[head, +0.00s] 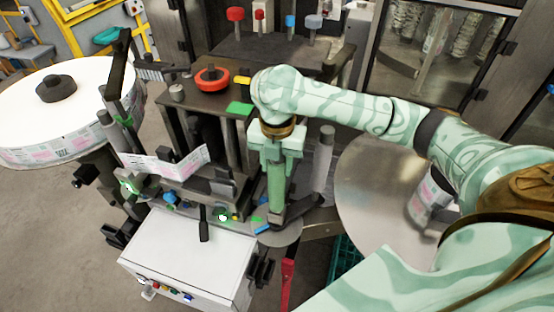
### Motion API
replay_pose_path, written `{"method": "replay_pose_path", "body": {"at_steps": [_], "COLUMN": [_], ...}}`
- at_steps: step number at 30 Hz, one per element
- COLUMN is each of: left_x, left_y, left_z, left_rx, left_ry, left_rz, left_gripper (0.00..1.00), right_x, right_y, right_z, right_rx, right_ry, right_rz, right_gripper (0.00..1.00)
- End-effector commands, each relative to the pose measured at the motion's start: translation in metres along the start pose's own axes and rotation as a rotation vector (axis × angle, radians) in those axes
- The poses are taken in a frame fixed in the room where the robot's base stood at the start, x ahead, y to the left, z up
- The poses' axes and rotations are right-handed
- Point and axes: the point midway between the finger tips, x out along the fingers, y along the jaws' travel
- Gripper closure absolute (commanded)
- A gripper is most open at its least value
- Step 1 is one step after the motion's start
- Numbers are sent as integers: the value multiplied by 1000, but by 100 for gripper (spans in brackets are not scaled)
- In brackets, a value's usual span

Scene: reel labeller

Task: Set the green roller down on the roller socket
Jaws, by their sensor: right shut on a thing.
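My right gripper (277,155) points down at the middle of the labeller and is shut on the green roller (277,190). The roller is a slim green cylinder, held upright below the jaws. Its lower end is close above or at the dark machine parts beside a tilted dark bar (298,208); I cannot tell whether it touches them. I cannot make out the roller socket clearly; the roller and gripper may hide it. My left gripper is not in view.
A grey upright roller (323,158) stands close to the right of the green one. A white label reel (95,85) is at left, a round metal plate (375,190) at right. A white control box (185,262) is in front. A red knob (212,79) sits behind.

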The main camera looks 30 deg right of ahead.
Motion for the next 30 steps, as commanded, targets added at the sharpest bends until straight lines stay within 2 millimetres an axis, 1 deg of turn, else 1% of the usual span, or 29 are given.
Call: {"method": "replay_pose_path", "body": {"at_steps": [11,12,14,15,24,26,29,30], "left_x": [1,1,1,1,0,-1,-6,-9], "left_y": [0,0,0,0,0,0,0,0], "left_z": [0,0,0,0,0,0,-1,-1], "left_rx": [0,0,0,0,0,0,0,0], "left_ry": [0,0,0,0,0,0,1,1], "left_rz": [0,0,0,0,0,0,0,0], "left_gripper": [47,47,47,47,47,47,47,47], "right_x": [3,3,3,3,1,-4,-22,-32], "right_y": [0,0,0,0,0,0,1,0], "right_z": [0,0,0,0,0,1,1,1], "right_rx": [-1,-1,-1,-1,-1,0,-2,-1], "right_ry": [-1,-1,-1,-1,-1,-2,-4,-6], "right_rz": [1,1,1,1,0,2,3,4], "right_gripper": [100,58,42,36,36,36,36,36]}}
